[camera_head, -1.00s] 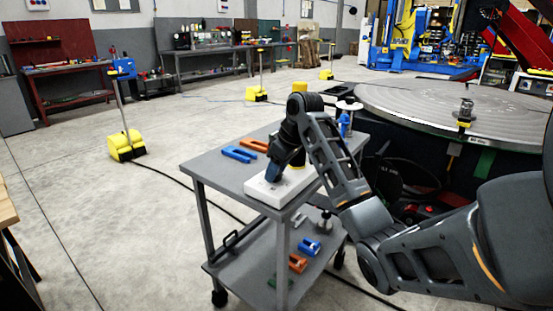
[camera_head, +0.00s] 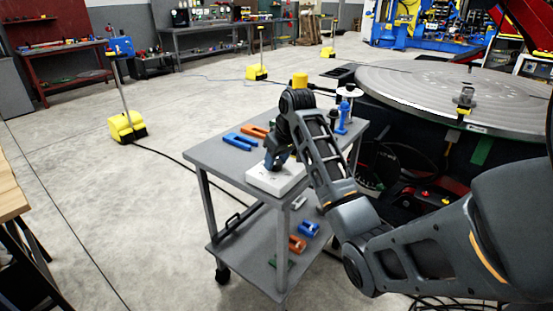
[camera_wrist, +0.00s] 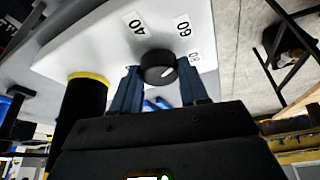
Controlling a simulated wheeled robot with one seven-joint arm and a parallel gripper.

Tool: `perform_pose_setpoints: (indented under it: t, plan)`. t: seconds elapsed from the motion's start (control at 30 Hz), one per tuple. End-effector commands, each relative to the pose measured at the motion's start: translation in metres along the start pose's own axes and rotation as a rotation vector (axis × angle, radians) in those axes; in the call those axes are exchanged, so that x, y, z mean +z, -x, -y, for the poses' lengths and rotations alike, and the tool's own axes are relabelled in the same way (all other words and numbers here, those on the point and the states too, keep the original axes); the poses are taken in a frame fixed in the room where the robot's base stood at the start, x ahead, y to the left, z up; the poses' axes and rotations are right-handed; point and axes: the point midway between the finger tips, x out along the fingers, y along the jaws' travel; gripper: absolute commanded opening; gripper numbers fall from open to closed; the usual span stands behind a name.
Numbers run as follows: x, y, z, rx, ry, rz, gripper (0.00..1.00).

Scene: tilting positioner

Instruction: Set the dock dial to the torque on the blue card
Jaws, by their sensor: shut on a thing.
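The dock is a white block (camera_head: 268,180) on top of a grey trolley (camera_head: 215,155). In the wrist view its white face (camera_wrist: 90,52) carries a black round dial (camera_wrist: 155,62) with a small pale mark. Labels 40 (camera_wrist: 136,24) and 60 (camera_wrist: 183,27) stand beside the dial; a third, partly readable label (camera_wrist: 194,56) is to the right. My gripper (camera_head: 275,163) reaches down to the dock. Its dark blue fingers (camera_wrist: 159,80) are shut on the dial, one on each side. I cannot make out a blue card.
A black cylinder with a yellow band (camera_wrist: 90,90) stands close beside my gripper. Blue (camera_head: 241,141) and orange (camera_head: 255,131) forked pieces lie on the trolley top, with more pieces on its lower shelf. A large round metal table (camera_head: 430,90) stands right; open floor lies left.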

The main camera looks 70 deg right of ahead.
Motion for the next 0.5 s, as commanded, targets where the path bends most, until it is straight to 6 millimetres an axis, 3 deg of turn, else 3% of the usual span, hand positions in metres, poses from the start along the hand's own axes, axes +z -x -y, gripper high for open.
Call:
perform_pose_setpoints:
  t: [0.13,0.17,0.2,0.4,0.5]
  plan:
    - [0.0,0.0,-0.0003,0.0,0.0,0.0,0.14]
    - [0.0,0.0,-0.0003,0.0,0.0,0.0,0.47]
    - [0.0,0.0,-0.0003,0.0,0.0,0.0,0.51]
    - [-0.0001,0.0,-0.0001,0.0,0.001,0.0,0.69]
    - [-0.0002,0.0001,-0.0001,0.0,0.001,0.0,0.69]
